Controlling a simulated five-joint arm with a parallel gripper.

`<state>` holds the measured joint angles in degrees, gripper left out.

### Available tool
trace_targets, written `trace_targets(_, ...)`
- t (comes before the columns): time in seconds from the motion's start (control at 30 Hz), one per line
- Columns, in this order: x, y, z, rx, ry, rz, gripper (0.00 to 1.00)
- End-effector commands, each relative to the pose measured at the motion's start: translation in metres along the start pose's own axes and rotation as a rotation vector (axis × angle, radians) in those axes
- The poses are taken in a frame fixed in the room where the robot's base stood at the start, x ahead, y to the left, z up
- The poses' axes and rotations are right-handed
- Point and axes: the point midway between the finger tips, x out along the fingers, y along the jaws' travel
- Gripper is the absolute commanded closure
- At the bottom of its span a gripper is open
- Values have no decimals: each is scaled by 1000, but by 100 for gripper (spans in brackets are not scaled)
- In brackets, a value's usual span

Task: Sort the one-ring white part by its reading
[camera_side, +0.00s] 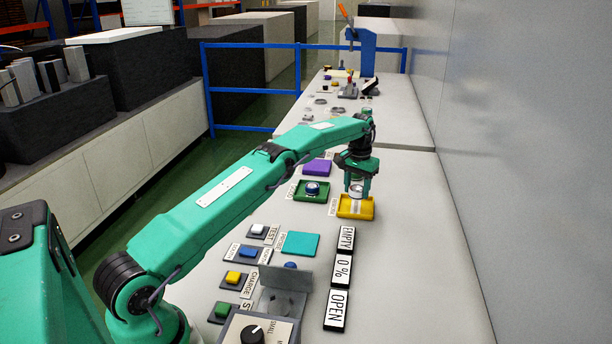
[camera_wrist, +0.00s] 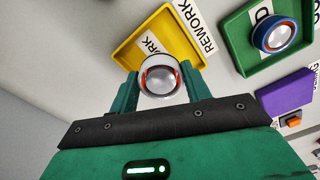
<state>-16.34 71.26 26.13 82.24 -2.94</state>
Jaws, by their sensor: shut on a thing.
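My gripper (camera_side: 358,188) is shut on a white part (camera_side: 356,190) and holds it upright at the yellow tray (camera_side: 345,213). In the wrist view the white part (camera_wrist: 159,76) shows a silver dome between my two fingers, with reddish marks at its sides; its ring count is hard to tell. The yellow tray (camera_wrist: 127,50) has a REWORK label (camera_wrist: 194,26) and lies just beyond the part. I cannot tell whether the part touches the tray floor.
A green tray (camera_side: 297,194) left of the yellow one holds a blue-ringed part (camera_side: 313,188). A purple block (camera_side: 317,167) lies behind it. A teal pad (camera_side: 300,244), several buttons and a grey fixture (camera_side: 287,278) stand in front. The right side of the table is clear.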

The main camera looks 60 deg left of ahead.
Motion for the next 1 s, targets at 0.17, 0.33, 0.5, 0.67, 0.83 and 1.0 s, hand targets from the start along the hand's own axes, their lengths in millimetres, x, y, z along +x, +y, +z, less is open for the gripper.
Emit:
trace_targets(0.17, 12, 0, 0, 0, 1, 0, 91)
trace_targets(0.33, 20, 0, 0, 0, 0, 0, 91)
trace_targets(0.5, 23, 0, 0, 0, 1, 0, 91)
trace_targets(0.67, 23, 0, 0, 0, 2, 0, 91)
trace_targets(0.83, 23, 0, 0, 0, 2, 0, 91)
trace_targets(1.0, 23, 0, 0, 0, 2, 0, 91)
